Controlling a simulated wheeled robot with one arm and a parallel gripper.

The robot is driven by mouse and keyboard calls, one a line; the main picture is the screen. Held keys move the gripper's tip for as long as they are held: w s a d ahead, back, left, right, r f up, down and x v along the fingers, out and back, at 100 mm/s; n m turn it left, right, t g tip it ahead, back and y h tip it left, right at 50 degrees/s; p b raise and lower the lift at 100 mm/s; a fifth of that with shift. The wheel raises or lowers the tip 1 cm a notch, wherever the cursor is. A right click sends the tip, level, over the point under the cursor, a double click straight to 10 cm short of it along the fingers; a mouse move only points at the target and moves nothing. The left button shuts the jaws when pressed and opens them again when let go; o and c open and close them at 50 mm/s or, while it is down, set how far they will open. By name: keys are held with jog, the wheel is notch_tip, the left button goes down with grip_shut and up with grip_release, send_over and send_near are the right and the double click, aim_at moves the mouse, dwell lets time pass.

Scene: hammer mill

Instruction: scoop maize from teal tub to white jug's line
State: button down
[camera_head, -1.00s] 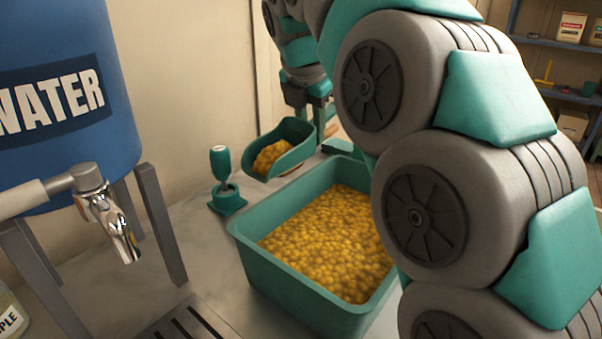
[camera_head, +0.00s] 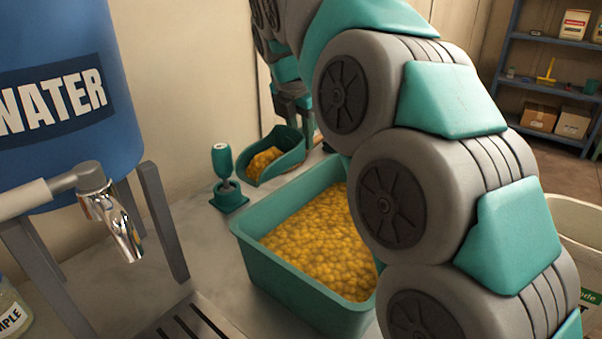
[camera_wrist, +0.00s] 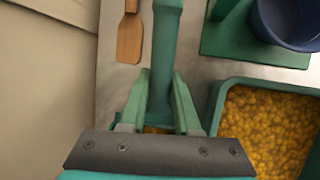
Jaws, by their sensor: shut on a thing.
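The teal tub (camera_head: 300,290) of yellow maize (camera_head: 318,240) stands on the grey worktop, partly hidden by my arm; its corner and maize also show at right in the wrist view (camera_wrist: 268,130). My gripper (camera_wrist: 160,112) is shut on the handle of a teal scoop (camera_wrist: 166,45). In the head view the scoop (camera_head: 287,150) is just beyond the tub's far left corner and carries a heap of maize (camera_head: 263,163). It looks close to level; I cannot tell its height above the worktop. I cannot make out the white jug in either view.
A blue water tank (camera_head: 60,90) with a metal tap (camera_head: 112,215) stands at left. A teal stand with a bottle-shaped top (camera_head: 224,170) is beside the scoop. A wooden paddle (camera_wrist: 130,38) and a blue bowl (camera_wrist: 290,20) show in the wrist view. A white container (camera_head: 575,225) is at right.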

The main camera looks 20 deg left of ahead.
jog(key=shift+f, duration=4.4)
jog(key=c, duration=0.6)
grip_release()
jog(key=shift+f, duration=0.15)
